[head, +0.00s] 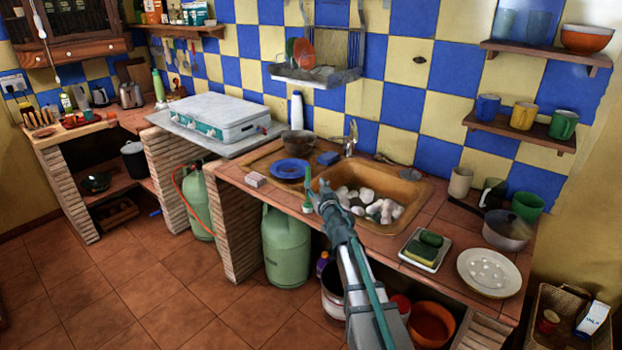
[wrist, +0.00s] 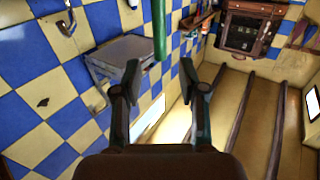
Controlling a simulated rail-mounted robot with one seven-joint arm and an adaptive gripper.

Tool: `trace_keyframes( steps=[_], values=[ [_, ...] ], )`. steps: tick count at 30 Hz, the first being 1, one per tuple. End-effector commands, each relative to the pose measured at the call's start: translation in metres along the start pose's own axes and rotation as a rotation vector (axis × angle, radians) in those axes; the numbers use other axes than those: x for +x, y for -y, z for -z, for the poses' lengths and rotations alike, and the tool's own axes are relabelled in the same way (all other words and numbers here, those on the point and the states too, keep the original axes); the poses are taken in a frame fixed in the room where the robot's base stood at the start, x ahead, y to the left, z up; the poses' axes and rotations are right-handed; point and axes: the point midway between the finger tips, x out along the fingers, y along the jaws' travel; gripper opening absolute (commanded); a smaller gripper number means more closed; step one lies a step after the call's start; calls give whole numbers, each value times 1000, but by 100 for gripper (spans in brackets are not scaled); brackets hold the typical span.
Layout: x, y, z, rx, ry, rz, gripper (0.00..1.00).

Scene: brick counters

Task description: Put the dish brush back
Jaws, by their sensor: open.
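The dish brush (head: 308,182) appears as a thin upright green handle with a paler lower end, at the front edge of the counter left of the sink. I cannot tell what it rests on. My gripper (head: 320,190) is just right of the handle, over the sink's front left corner. In the wrist view my gripper (wrist: 160,82) is open, with nothing between its fingers. A green rod, seemingly the brush handle (wrist: 160,28), shows beyond the fingertips, near the midline between them.
The brown sink (head: 408,190) holds several pale rounded things. A blue plate (head: 290,169), a dark bowl (head: 298,144) and a blue sponge (head: 328,158) lie left of it. A sponge tray (head: 408,252) and white plate (head: 488,272) are at right. A wall dish rack (head: 315,77) hangs above.

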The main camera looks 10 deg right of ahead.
Motion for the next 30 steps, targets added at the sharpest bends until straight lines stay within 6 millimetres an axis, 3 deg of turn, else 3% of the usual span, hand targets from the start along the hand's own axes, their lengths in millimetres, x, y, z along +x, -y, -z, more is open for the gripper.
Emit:
trace_keyframes(
  steps=[1,6,19,30],
  values=[
    [-14,0,1,0,0,-1,42],
    [-31,0,0,1,0,0,42],
    [-33,0,3,1,0,0,42],
    [-33,0,60,1,0,0,42]
  ],
)
